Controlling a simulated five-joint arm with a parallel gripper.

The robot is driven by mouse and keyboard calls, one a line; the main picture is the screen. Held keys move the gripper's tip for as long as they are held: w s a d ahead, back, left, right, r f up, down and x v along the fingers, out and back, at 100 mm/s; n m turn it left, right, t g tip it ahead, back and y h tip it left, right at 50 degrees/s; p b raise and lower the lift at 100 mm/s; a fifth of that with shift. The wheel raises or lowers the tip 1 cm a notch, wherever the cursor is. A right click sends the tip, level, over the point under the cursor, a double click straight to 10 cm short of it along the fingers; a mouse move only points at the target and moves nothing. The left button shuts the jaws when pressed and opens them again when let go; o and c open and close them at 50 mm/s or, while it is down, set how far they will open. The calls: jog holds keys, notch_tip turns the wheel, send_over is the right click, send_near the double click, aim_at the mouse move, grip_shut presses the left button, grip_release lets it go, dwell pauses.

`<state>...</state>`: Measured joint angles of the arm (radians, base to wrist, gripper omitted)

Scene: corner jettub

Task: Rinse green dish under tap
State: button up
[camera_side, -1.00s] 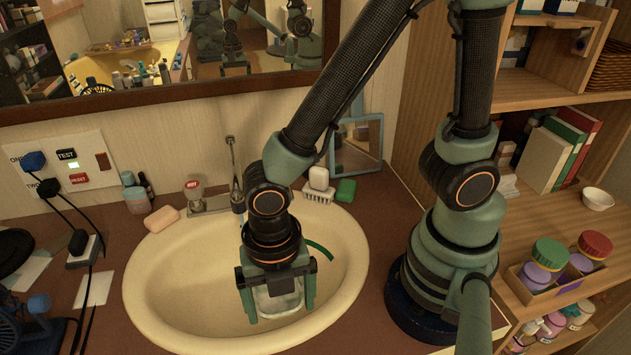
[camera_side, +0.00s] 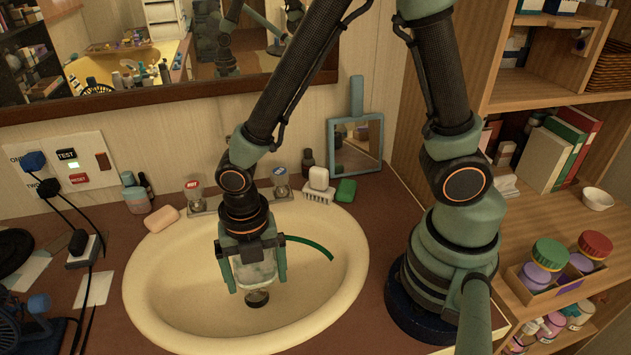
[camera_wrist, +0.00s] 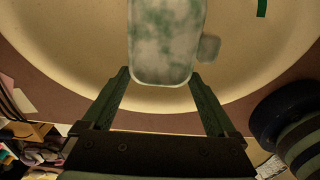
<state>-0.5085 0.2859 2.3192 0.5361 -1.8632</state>
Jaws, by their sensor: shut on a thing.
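My gripper (camera_side: 252,277) is pointed down over the cream sink basin (camera_side: 185,285). It is shut on a pale, mottled green-and-white dish (camera_side: 258,272), which hangs between the fingers above the basin floor. In the wrist view the dish (camera_wrist: 165,40) extends beyond the fingertips (camera_wrist: 160,75) and its far end is cut off. The tap has a HOT handle (camera_side: 194,190) and a second handle (camera_side: 281,182) at the back rim. Its spout is hidden behind my arm, and I cannot tell whether water runs.
A thin green strip (camera_side: 310,245) lies at the basin's right. A dark round piece (camera_side: 257,298) shows just below the dish. The basin's front is clear.

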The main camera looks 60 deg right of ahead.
aim_at(267, 273)
jog(key=shift+w+d+f, duration=0.3)
jog(key=shift+w+d, duration=0.1)
jog(key=shift+w, duration=0.45)
jog(key=shift+w+d+f, duration=0.25)
jog(key=shift+w+d, duration=0.15)
jog(key=shift+w, duration=0.5)
jog(key=shift+w+d+f, duration=0.3)
jog(key=shift+w+d, duration=0.1)
jog(key=shift+w, duration=0.45)
jog(key=shift+d, duration=0.25)
jog(key=shift+s+a, duration=0.1)
jog(key=shift+a, duration=0.5)
jog(key=shift+s+d, duration=0.25)
jog(key=shift+s, duration=1)
jog(key=shift+s+d, duration=0.2)
jog(key=shift+s, duration=1)
